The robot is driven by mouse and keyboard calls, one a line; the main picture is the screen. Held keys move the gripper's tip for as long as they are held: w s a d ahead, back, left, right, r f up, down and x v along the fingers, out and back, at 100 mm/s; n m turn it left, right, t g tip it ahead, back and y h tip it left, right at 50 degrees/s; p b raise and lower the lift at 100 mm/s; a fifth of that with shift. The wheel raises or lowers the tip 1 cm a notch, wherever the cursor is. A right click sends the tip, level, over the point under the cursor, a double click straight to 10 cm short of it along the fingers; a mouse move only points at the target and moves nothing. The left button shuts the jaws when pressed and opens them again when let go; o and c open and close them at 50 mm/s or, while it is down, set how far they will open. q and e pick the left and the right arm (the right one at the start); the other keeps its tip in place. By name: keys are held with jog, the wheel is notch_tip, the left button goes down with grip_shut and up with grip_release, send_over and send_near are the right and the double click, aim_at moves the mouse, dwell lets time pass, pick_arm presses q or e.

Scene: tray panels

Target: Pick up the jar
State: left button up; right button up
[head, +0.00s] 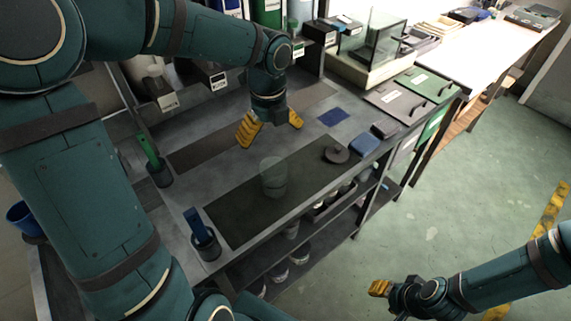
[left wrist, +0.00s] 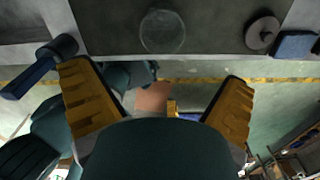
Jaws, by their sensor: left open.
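A clear glass jar (head: 273,178) stands on the dark mat (head: 228,222) on the workbench; it also shows in the left wrist view (left wrist: 162,32) as a faint round shape near the top edge. My left gripper (head: 271,134) is open and empty above the bench, behind the jar and apart from it. In the left wrist view its two orange fingers (left wrist: 157,72) are spread wide, with the jar beyond them. My right gripper (head: 379,288) is low at the right, away from the bench; only an orange finger part shows, so its opening is unclear.
A dark round lid (head: 337,154) lies right of the jar, near blue and dark boxes (head: 365,144). A holder with a blue handle (head: 205,241) stands at the front left, and one with a green handle (head: 151,155) farther left. Binders and a glass case (head: 377,45) stand at the back.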

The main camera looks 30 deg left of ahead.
pick_arm(q)
jog(key=b, duration=0.2)
send_near(273, 172)
jog(key=s+d, duration=0.2)
jog(key=s, duration=0.1)
jog(key=shift+w+a+f+b, duration=0.15)
jog(key=shift+f+b, duration=0.5)
jog(key=shift+f, duration=0.95)
jog(key=shift+w+f+b, duration=0.15)
jog(key=shift+f+b, duration=0.5)
jog(key=shift+f, duration=0.95)
jog(key=shift+r, duration=0.1)
jog(key=c, duration=1.2)
